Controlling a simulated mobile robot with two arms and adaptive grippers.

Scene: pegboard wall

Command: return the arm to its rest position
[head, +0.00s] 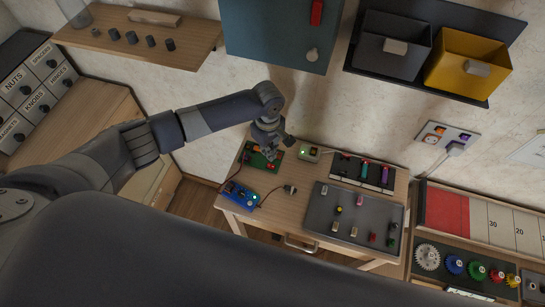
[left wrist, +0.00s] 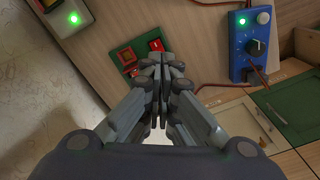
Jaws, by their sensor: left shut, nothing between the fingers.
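My left arm (head: 218,112) reaches in from the left in the head view, bent at a dark joint. My left gripper (head: 270,152) hangs down from it over the back left of the small wooden table (head: 278,208). In the left wrist view the gripper's fingers (left wrist: 161,60) are together, with nothing between them. A green board with red parts (head: 250,157) lies below the gripper and is partly hidden by it; it also shows in the left wrist view (left wrist: 128,57). My right gripper is not in view.
A blue box with a knob (head: 237,193) and a small device with a green light (head: 309,153) stand near the gripper. A grey mat (head: 320,213) holds several small parts. Wall bins (head: 392,47), a teal panel (head: 270,28) and a wooden shelf (head: 190,45) are above.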

